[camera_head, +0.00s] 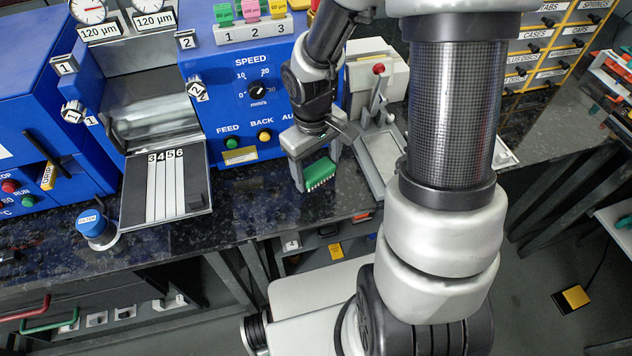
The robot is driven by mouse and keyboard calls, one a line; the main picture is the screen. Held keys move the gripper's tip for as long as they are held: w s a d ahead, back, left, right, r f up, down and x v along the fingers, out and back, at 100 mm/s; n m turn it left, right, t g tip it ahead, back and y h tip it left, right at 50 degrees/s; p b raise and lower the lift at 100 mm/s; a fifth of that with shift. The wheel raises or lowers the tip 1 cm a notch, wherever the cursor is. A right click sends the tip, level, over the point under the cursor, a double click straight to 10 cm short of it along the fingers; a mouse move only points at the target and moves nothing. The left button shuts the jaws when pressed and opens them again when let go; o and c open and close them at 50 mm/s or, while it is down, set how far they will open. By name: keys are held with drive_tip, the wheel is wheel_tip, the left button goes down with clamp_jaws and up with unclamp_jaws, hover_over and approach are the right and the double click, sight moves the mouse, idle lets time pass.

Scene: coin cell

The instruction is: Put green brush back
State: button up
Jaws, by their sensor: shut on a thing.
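The green brush (319,173) is a small green block with pale bristles along its lower edge. My gripper (317,167) is shut on it, near the front edge of the dark stone counter. The brush looks to be held above the counter, though its exact height cannot be told. Part of the gripper's far side is hidden by the brush and my wrist. No empty holder for the green brush is clearly seen.
The blue machine (235,90) with a speed dial stands left of my gripper. A grey fixture with a red knob (379,69) stands close on the right. A ramp with strips (166,187) and a blue-capped filter jar (91,223) are at left.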

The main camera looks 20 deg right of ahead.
sight(317, 180)
drive_tip(key=shift+f+b, duration=0.55)
drive_tip(key=shift+f, duration=1.4)
drive_tip(key=shift+f, duration=0.2)
drive_tip(key=o, duration=1.3)
